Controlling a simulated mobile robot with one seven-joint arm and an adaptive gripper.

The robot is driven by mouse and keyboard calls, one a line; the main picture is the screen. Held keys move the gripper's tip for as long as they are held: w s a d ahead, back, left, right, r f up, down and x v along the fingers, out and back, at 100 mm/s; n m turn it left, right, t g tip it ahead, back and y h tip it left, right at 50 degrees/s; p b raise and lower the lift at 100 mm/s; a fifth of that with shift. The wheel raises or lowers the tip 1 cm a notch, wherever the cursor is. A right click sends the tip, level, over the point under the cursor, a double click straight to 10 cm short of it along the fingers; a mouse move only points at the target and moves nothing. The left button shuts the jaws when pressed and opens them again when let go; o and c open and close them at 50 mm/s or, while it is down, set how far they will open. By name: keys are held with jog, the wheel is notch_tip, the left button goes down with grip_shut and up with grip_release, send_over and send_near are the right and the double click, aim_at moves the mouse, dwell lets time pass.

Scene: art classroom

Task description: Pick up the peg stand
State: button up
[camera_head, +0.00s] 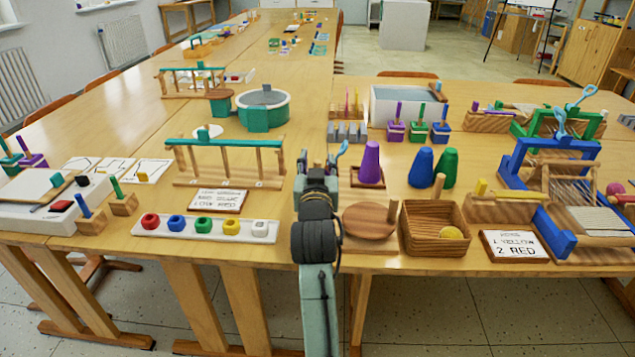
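No single thing is plainly marked as the peg stand. Two small wooden blocks with upright pegs stand at the left front, one with a blue peg (83,207) and one with a green peg (117,189). A round wooden disc (369,222) lies just right of my arm, with a short upright wooden peg (393,211) at its right edge. A long wooden rack with a teal top bar (225,143) stands left of my arm. My gripper (319,168) is over the table, seen from behind, its fingers mostly hidden by the arm. I cannot tell what it holds.
A white strip with coloured knobs (205,229) lies left of my arm. A wooden box with a yellow ball (451,233), a purple cone (370,163) and a blue loom frame (548,180) stand to the right. The near table edge is crowded.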

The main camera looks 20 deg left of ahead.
grip_shut()
dwell(0.5)
